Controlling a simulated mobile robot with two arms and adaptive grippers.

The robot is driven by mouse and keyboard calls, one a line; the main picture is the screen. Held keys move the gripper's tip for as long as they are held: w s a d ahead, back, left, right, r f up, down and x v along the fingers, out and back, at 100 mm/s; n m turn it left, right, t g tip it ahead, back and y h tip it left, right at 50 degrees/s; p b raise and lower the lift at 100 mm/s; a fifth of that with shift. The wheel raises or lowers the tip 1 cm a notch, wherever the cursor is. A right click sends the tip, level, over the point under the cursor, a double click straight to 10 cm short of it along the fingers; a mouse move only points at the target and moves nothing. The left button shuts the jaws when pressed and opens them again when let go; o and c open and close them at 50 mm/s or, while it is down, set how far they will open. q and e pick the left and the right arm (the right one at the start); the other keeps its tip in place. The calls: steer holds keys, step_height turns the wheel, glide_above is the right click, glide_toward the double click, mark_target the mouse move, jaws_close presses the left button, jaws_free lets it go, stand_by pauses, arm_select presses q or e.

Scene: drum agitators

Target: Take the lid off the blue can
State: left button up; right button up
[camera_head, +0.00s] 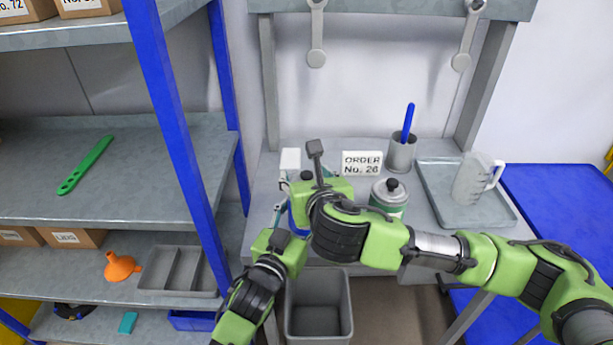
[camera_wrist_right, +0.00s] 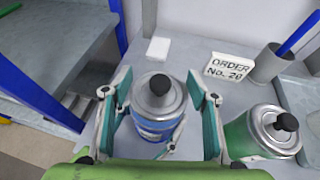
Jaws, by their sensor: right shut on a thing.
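The blue can (camera_wrist_right: 150,130) stands upright on the bench, mostly hidden by my arms in the head view. Its silver lid (camera_wrist_right: 158,98) with a black knob (camera_wrist_right: 159,84) sits on top, with no clear gap. My right gripper (camera_wrist_right: 160,88) comes from above, a teal finger on each side of the lid. It is shut on the lid; the exact contact is hard to see. It also shows in the head view (camera_head: 308,183). My left gripper (camera_head: 281,213) is low beside the can on its left and near side. Its fingertips are largely hidden, so its grip is unclear.
A green can (camera_head: 389,196) with a knobbed lid stands close on the right. Behind are an order card (camera_head: 362,163), a grey cup (camera_head: 401,153) with a blue stick, and a tray (camera_head: 485,210) bearing a jug (camera_head: 475,180). A grey bin (camera_head: 318,310) is below.

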mark_target(307, 174)
step_height(307, 174, up, 4)
steer(key=shift+r, duration=0.1)
arm_select(q)
steer(key=o, duration=1.7)
steer(key=shift+c, duration=0.2)
